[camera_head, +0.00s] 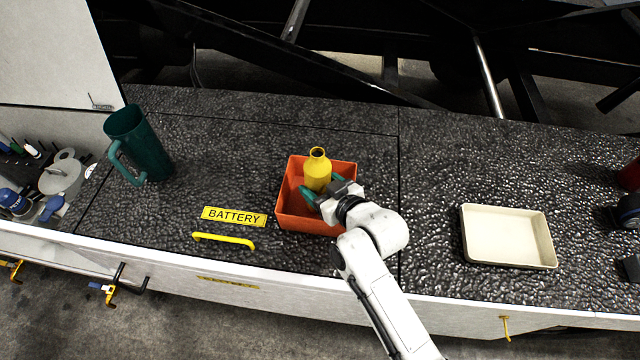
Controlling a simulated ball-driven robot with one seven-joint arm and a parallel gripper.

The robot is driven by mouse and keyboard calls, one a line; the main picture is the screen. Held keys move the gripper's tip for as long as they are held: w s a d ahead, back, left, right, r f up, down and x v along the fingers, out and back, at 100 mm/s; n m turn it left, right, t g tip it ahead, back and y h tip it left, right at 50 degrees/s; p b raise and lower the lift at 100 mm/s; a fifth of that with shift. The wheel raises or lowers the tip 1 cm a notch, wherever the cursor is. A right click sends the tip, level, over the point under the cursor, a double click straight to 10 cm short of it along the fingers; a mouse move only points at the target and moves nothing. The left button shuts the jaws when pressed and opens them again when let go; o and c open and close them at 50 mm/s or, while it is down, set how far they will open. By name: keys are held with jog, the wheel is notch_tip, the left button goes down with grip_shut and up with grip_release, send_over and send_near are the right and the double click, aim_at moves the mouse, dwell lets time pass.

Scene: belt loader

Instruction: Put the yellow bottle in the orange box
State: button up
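The yellow bottle (317,170) stands upright over the orange box (290,214), within its outline in the head view. I cannot tell whether its base rests on the box floor or is held just above it. My gripper (322,191) reaches in over the box's right side, with its green fingers on either side of the bottle's lower body. The fingers appear closed around the bottle. The bottle's base is partly hidden by the fingers.
A dark green mug (140,145) stands at the left and an empty cream tray (508,236) lies at the right. A yellow handle (224,240) sits by the front edge, below the BATTERY label (234,216). The dark surface between box and tray is clear apart from my arm.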

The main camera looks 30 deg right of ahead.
jog(key=shift+f, duration=0.1)
jog(key=o, duration=1.5)
jog(key=shift+c, duration=0.2)
jog(key=shift+s, duration=0.1)
jog(key=b+v, duration=0.2)
jog(key=v, duration=1)
jog(key=s+f+g, duration=0.2)
jog(key=s, duration=0.1)
jog(key=s+d+f+g, duration=0.1)
jog(key=s+f+g, duration=0.1)
jog(key=f, duration=0.1)
jog(key=s+d+f+g, duration=0.1)
jog(key=s+f+g, duration=0.1)
jog(key=s+f, duration=0.1)
jog(key=shift+s+d+m+g+h, duration=0.15)
jog(key=shift+s+m+g+h, duration=0.15)
jog(key=shift+s+m+h, duration=0.1)
jog(key=s+d+g, duration=0.1)
jog(key=s+g, duration=0.1)
jog(key=s, duration=0.1)
jog(key=s+d+f+m+g, duration=0.1)
jog(key=s, duration=0.2)
jog(key=s+d+f+g+h, duration=0.1)
jog(key=s+g, duration=0.1)
jog(key=s, duration=0.1)
jog(key=shift+s+d+g, duration=0.15)
jog(key=shift+s+g, duration=0.15)
jog(key=shift+s, duration=0.1)
